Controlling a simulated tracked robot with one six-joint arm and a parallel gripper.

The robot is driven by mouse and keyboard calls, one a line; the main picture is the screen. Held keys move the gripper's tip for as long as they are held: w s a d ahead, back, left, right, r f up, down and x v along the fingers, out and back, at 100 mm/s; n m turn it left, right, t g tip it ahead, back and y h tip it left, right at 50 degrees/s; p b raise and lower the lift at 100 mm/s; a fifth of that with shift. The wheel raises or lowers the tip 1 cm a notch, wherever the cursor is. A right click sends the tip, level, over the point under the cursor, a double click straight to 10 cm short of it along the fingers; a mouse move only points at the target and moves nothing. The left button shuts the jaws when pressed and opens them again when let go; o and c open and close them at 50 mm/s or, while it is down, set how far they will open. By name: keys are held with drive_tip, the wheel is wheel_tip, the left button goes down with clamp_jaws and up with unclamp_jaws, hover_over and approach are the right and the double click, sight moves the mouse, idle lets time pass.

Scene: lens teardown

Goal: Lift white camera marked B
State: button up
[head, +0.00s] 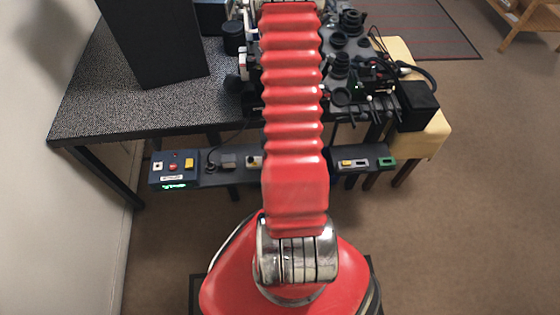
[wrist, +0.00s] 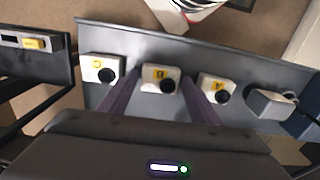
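The white camera marked B (wrist: 149,84) sits on a dark shelf in the wrist view, with a yellow label and a black lens. Its letter is small but looks like a B. My gripper (wrist: 160,79) is open, with one finger on each side of this camera; I cannot tell whether they touch it. In the head view my red arm hides camera B and my gripper.
The dark shelf (wrist: 240,62) also holds a grey box (wrist: 268,104) with a cable. A separate panel (wrist: 30,62) lies at far left. In the head view a dark table (head: 130,105) with crowded equipment stands above the shelf, and a control box (head: 172,169) sits left.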

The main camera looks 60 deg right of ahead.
drive_tip(key=c, duration=0.8)
drive_tip(key=shift+r, duration=0.2)
drive_tip(key=shift+r, duration=4.85)
